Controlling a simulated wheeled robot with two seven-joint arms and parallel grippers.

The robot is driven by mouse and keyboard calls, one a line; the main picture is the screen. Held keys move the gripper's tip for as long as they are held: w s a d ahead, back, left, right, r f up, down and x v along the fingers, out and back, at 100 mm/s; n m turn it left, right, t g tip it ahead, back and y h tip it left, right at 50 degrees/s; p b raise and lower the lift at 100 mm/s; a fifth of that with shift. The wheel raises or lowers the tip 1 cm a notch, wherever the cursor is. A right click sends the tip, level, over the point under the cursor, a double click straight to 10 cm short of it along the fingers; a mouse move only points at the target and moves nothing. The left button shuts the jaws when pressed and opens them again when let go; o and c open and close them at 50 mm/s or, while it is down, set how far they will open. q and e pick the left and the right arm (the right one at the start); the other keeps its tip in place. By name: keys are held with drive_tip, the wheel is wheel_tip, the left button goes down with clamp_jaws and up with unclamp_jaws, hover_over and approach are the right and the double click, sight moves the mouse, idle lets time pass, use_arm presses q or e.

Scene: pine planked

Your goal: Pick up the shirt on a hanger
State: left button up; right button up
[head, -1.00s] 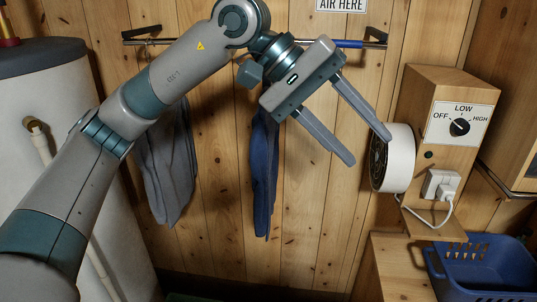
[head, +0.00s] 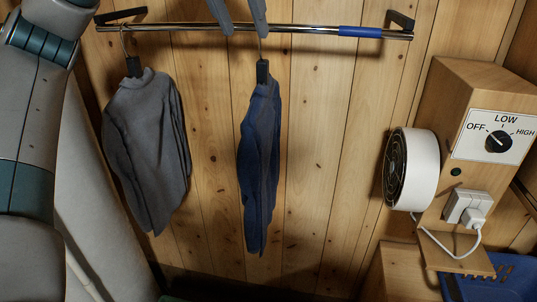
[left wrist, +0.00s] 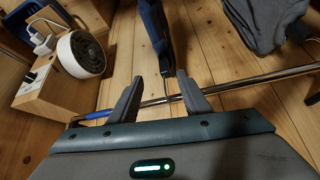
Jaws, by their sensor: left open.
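A dark blue shirt (head: 260,165) hangs from the metal rail (head: 300,29) on a hanger with a dark neck (head: 263,72) and thin hook. A grey shirt (head: 148,150) hangs on another hanger (head: 133,66) to its left. My left gripper (head: 243,30) is open at the top of the head view, its fingertips by the rail near the blue shirt's hook. In the left wrist view the blue shirt (left wrist: 153,28) lies beyond the gap between the open fingers (left wrist: 160,77), and the rail (left wrist: 230,86) crosses that gap. I cannot tell whether anything touches. My right gripper is out of view.
A white fan (head: 415,170) on a wooden box with a dial (head: 498,142) and plug stands to the right. A blue basket (head: 505,278) is at lower right. The rail has a blue section (head: 360,32). The wall between shirt and fan is clear.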

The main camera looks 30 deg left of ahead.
use_arm(q)
drive_tip(key=p, duration=0.3)
approach(264, 86)
drive_tip(key=x, duration=0.4)
drive_tip(key=shift+w+a+r, duration=0.1)
drive_tip(key=shift+r, duration=0.05)
drive_tip(key=shift+w+f, duration=0.3)
drive_tip(key=shift+f, duration=0.2)
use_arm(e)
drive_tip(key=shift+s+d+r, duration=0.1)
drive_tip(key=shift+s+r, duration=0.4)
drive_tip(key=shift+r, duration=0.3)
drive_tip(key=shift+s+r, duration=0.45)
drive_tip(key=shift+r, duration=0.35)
